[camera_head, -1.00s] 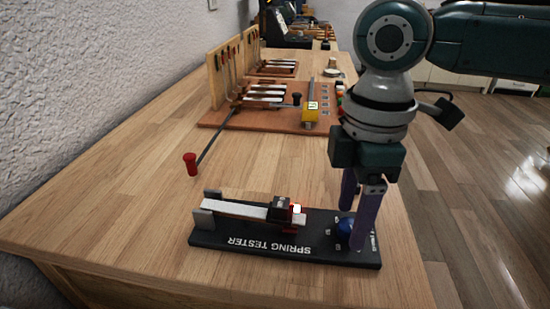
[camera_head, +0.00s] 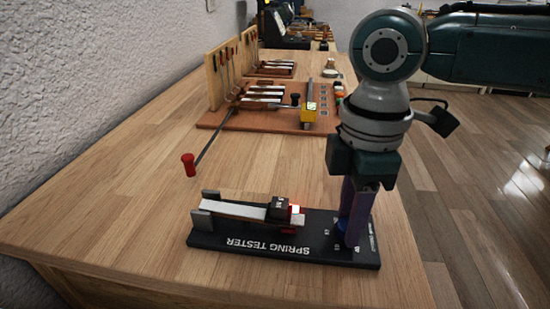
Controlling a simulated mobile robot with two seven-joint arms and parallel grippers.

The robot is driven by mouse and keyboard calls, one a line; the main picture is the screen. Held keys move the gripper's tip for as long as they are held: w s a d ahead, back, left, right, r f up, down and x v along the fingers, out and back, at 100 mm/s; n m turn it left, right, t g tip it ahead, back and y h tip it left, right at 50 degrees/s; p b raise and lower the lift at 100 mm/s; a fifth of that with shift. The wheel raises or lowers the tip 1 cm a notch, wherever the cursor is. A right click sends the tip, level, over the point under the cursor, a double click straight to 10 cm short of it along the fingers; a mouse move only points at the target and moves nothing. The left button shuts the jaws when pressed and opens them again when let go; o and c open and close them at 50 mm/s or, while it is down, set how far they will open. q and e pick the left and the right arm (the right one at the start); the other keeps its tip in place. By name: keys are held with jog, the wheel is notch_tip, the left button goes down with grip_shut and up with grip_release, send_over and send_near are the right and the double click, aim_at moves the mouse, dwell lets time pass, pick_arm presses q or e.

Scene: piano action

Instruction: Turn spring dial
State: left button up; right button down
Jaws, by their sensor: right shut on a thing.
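The spring tester (camera_head: 222,240) is a black base with white lettering, lying near the front edge of the wooden table. A pale bar (camera_head: 240,209) runs along it to a dark block with a red part (camera_head: 297,218). The blue spring dial (camera_head: 339,234) sits at the right end of the base and is mostly hidden by my fingers. My right gripper (camera_head: 350,238) points down from above and is shut on the dial. My left gripper is not in view.
A red-handled tool (camera_head: 189,165) lies on the table behind the tester. Farther back are a brown board (camera_head: 235,121) with piano parts, a yellow block (camera_head: 308,114) and an upright tool rack (camera_head: 214,82). The table's left middle is clear.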

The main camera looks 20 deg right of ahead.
jog(key=shift+r+m+p, duration=0.35)
jog(key=shift+m+p, duration=0.65)
jog(key=shift+p, duration=1)
jog(key=shift+f, duration=0.15)
jog(key=shift+f+m, duration=0.15)
jog(key=shift+m, duration=0.15)
jog(key=c, duration=0.5)
grip_release()
notch_tip(320, 180, up, 10)
jog(key=shift+p, duration=0.95)
